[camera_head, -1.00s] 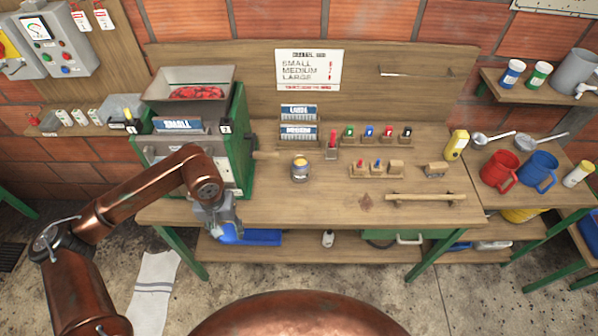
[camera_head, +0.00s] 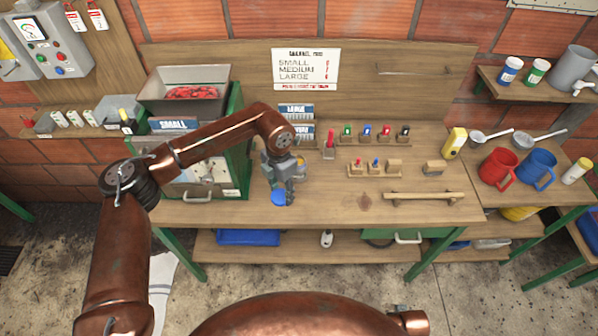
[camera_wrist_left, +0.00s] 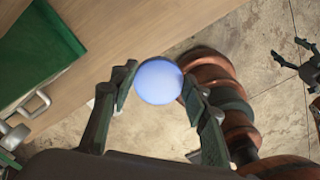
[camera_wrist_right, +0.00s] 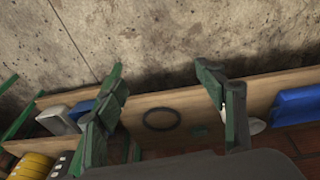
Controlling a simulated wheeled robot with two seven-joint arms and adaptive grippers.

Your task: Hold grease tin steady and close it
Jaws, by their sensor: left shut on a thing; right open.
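My left gripper (camera_head: 281,184) is over the front part of the workbench, shut on a round blue lid (camera_head: 279,198). In the left wrist view the lid (camera_wrist_left: 159,80) shows as a smooth blue disc between the two fingertips. The grease tin is mostly hidden behind my left gripper; only a small yellowish bit (camera_head: 300,159) shows at the gripper's right side. I cannot tell whether lid and tin touch. My right gripper (camera_wrist_right: 165,100) is open and empty, with its fingers wide apart, low in front of the bench's lower shelf.
The green pulper (camera_head: 205,175) stands left of my left gripper. Small wooden holders with coloured pieces (camera_head: 372,168) and a wooden bar (camera_head: 424,196) lie to the right. Red (camera_head: 498,166) and blue mugs (camera_head: 537,170) stand at far right. The bench's front middle is clear.

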